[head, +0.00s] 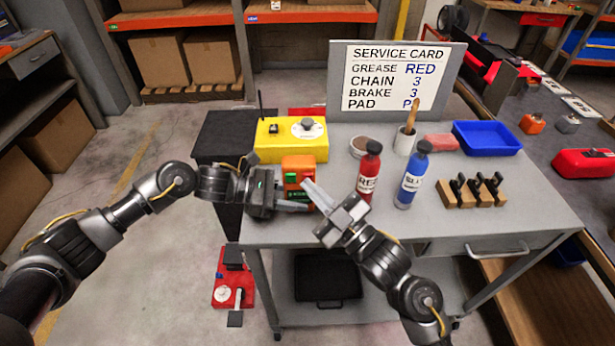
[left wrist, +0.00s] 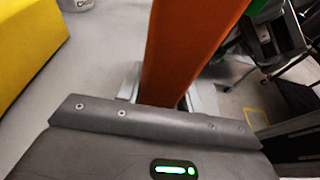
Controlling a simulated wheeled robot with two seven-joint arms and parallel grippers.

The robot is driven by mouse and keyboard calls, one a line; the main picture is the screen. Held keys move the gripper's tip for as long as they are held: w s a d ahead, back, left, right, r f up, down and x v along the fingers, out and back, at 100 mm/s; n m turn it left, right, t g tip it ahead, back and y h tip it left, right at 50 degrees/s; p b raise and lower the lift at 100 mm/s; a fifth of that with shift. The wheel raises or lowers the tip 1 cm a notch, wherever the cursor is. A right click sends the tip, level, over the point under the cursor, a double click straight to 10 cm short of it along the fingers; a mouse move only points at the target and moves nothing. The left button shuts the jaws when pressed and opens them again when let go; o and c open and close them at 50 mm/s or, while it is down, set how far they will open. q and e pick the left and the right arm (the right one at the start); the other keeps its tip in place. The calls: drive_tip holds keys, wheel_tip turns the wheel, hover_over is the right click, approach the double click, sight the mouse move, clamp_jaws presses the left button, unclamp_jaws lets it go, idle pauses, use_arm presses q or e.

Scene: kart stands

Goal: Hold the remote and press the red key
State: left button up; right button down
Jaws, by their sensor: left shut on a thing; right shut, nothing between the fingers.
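The orange remote (head: 298,163) stands upright at the table's front left edge, in front of the yellow box. My left gripper (head: 292,203) is shut on its lower part. In the left wrist view the orange body (left wrist: 190,45) rises between the fingers.
A yellow box (head: 291,140) with a dial stands behind the remote. A red bottle (head: 369,172) and a blue bottle (head: 412,176) stand right of my right gripper. A service card (head: 396,80), a blue tray (head: 487,138) and a wooden block with black clips (head: 475,192) are farther off.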

drive_tip(key=shift+s+f, duration=0.15)
drive_tip(key=shift+s, duration=0.4)
drive_tip(key=shift+s, duration=2.5)
use_arm(q)
drive_tip(key=o, duration=1)
drive_tip(key=v, duration=1.2)
drive_tip(key=shift+s, duration=0.1)
